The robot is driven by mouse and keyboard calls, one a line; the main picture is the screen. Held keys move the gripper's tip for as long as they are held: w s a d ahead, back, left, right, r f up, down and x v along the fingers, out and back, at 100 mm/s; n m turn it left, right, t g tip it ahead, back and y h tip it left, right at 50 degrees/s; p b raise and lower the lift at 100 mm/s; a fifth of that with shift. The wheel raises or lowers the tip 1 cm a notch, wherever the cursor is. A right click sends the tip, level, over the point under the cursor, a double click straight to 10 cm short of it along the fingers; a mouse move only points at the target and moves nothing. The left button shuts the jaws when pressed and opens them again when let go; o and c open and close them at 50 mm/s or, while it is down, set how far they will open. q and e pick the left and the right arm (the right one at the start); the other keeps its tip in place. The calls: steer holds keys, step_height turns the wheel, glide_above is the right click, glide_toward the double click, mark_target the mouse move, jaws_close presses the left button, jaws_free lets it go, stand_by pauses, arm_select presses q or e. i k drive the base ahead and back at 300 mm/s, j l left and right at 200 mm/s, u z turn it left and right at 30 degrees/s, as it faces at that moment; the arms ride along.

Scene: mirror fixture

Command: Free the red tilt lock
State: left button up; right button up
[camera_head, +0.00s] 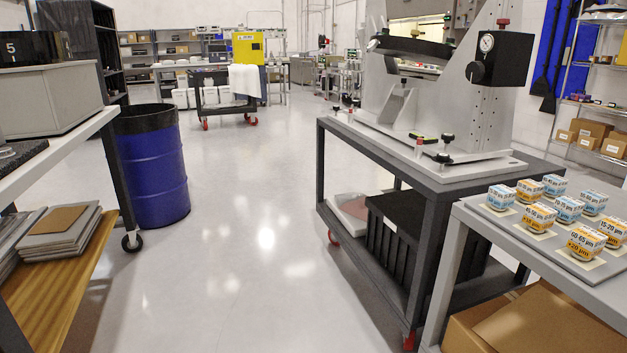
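The mirror fixture (492,115) is a pale grey upright frame on a flat base plate, standing on a dark-framed cart at the right. A dark, curved ring-like part (412,47) is held out to its left. A black block with a round dial (487,43) is on its right side. A small red knob (503,23) stands on top of this block. A red-topped part (419,146) shows at the front of the base, near black knobs (443,157). I cannot tell which red part is the tilt lock. Neither of my grippers is in view.
A grey table (470,217) with several labelled orange and blue boxes (538,217) is at front right. A blue drum (151,165) and a workbench (58,145) stand at left. The floor (245,240) between them is clear. A cart with a yellow box (248,48) stands farther back.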

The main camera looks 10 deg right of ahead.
mark_target(500, 22)
steer(key=i+j+z, duration=0.6)
steer(key=i+z, duration=0.15)
steer(key=i+j+z, duration=0.35)
steer(key=k+j, duration=0.05)
steer(key=j, duration=0.05)
